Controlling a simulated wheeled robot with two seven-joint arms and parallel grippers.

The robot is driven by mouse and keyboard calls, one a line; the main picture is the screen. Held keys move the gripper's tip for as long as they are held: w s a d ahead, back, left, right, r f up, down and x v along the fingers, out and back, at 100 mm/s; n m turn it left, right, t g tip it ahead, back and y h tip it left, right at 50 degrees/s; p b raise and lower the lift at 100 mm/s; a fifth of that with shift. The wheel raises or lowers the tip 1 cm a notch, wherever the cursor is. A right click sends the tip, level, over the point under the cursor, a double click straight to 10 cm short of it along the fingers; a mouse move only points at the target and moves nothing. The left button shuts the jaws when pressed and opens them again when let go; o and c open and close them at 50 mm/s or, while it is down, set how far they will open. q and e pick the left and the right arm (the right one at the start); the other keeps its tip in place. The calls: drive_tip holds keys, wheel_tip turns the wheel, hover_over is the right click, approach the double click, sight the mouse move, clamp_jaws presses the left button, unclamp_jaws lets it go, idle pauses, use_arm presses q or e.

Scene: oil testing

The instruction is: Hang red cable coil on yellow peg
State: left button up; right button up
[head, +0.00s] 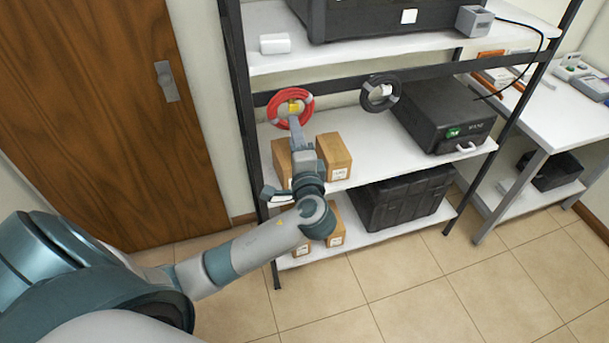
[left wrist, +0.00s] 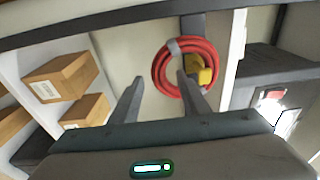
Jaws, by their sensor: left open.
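The red cable coil (head: 272,107) hangs at the upper left of the shelf rack in the head view, around the yellow peg (head: 294,107). In the left wrist view the red coil (left wrist: 158,68) is at the top, with the yellow peg (left wrist: 206,73) showing inside its ring on the right. My left gripper (head: 295,124) is just below and in front of the coil. My right gripper is out of view.
A black cable coil (head: 367,96) hangs to the right on a white peg (head: 387,90). Cardboard boxes (head: 335,155) stand on the shelf below, near my left arm. A black device (head: 445,110) stands farther right. A wooden door (head: 110,110) is at left.

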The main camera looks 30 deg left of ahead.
use_arm(q)
drive_tip(key=b+v, duration=0.4)
drive_tip(key=v, duration=1.1)
drive_tip(key=shift+s+d+f, duration=0.1)
